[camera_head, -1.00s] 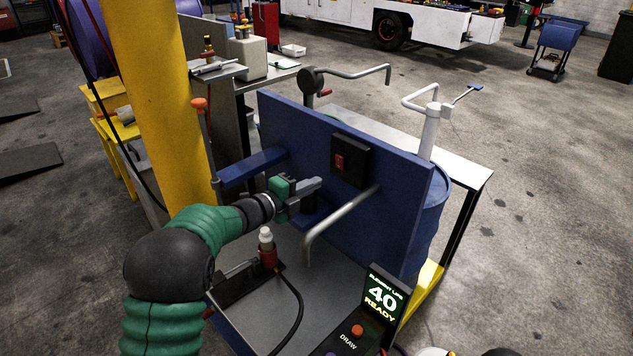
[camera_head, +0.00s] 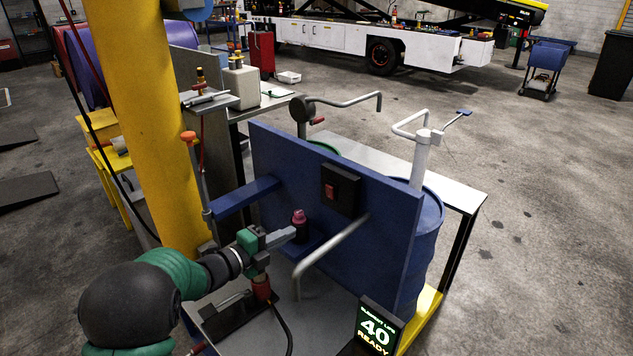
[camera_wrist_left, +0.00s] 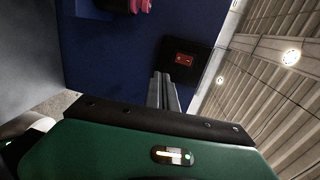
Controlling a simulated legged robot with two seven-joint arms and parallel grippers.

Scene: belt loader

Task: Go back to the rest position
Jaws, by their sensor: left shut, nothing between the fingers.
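My left gripper (camera_head: 291,235) is shut and empty in the head view. In the left wrist view the closed fingers (camera_wrist_left: 164,90) point toward the panel, below a black box with a red switch (camera_wrist_left: 184,60). My right gripper is not in view.
A bent grey pipe (camera_head: 330,245) sticks out just right of the gripper. A blue arm (camera_head: 245,197) juts from the panel at left, near the yellow column (camera_head: 145,110). A red fitting (camera_head: 262,288) is under the gripper.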

